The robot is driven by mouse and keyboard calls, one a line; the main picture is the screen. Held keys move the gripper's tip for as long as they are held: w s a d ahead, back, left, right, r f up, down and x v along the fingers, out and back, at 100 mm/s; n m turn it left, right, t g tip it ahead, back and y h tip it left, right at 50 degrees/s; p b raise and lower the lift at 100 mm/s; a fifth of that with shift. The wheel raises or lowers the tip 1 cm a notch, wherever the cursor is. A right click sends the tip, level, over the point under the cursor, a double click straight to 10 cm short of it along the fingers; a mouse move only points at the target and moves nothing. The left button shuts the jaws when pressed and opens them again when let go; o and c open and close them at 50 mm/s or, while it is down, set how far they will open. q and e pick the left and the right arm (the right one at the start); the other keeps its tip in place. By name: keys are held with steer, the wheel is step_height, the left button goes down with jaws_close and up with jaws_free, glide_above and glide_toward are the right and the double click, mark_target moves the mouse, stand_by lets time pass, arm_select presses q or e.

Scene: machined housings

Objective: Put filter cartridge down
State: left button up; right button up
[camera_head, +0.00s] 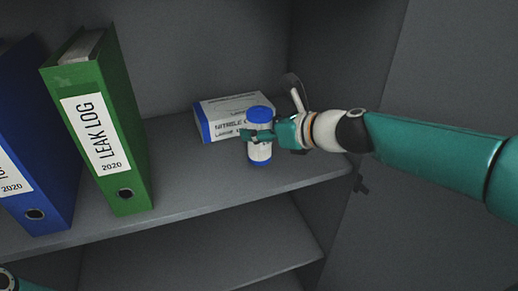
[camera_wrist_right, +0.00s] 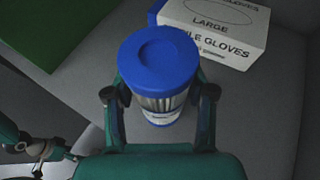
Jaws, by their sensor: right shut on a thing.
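The filter cartridge (camera_head: 260,151) is an upright clear-and-white cylinder with a blue cap and a blue band at its base. My right gripper (camera_head: 259,136) comes in from the right and is shut around its body. In the right wrist view the cartridge (camera_wrist_right: 160,65) stands between the two fingers of the gripper (camera_wrist_right: 160,105), its round cap facing the camera. The cartridge is over the upper shelf (camera_head: 200,190); I cannot tell whether its base touches the surface. Only a bit of my left arm shows at the lower left corner, without its gripper.
A white and blue nitrile gloves box (camera_head: 225,118) lies just behind the cartridge. A green "Leak Log" binder (camera_head: 125,120) and a blue binder (camera_head: 30,150) stand at the left. The shelf is clear between the green binder and the cartridge. A lower shelf (camera_head: 200,255) is below.

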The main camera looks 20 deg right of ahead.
mark_target(269, 143)
step_height(269, 143, down, 4)
steer(key=shift+r+b, duration=0.2)
steer(key=shift+b, duration=0.95)
steer(key=shift+s+r, duration=0.1)
steer(key=o, duration=1.3)
steer(key=p+v, duration=0.2)
steer(key=v, duration=1)
